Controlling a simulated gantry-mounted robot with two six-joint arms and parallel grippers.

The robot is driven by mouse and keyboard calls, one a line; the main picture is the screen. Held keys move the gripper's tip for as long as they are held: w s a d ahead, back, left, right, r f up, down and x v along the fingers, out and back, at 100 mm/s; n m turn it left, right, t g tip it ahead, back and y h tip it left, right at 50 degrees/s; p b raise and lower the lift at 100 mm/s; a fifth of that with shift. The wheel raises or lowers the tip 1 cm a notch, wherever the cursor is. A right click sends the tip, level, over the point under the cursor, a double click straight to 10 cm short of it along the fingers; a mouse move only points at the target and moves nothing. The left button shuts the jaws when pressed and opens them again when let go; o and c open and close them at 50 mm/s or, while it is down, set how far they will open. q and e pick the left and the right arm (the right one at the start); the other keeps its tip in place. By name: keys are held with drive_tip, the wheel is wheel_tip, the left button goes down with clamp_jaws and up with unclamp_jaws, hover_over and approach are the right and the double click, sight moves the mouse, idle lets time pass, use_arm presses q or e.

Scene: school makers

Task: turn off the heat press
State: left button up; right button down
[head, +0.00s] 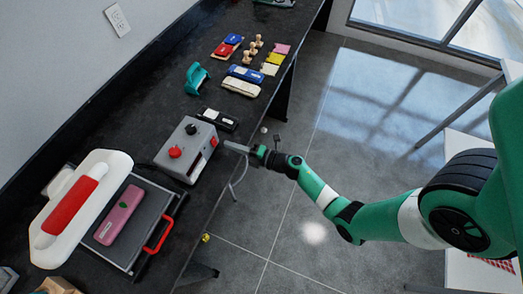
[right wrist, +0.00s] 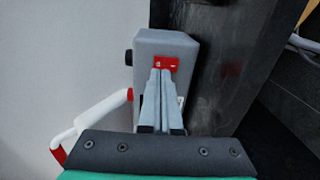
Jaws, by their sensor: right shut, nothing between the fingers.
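The heat press has a white upper arm with a red grip (head: 68,205) and a dark lower plate. Its grey control box (head: 183,136) has a red knob and a black knob on top. A red switch (right wrist: 172,62) is on the box's side face in the right wrist view. My right gripper (head: 228,146) is shut and empty, its fingers pointing at that face. In the right wrist view the fingertips (right wrist: 160,71) overlap the switch's lower edge; I cannot tell whether they touch it. My left gripper is not in view.
A pink case (head: 119,214) lies on the press's lower plate, beside a red handle (head: 159,236). A black-and-white item (head: 219,120), a teal tool (head: 196,78) and stamps (head: 252,50) are farther along the dark bench. A cable hangs at the bench's front edge.

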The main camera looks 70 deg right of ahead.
drive_tip(key=s+p, duration=0.2)
drive_tip(key=s, duration=0.8)
drive_tip(key=shift+a+r, duration=0.2)
drive_tip(key=shift+r, duration=0.15)
drive_tip(key=shift+w+a, duration=0.1)
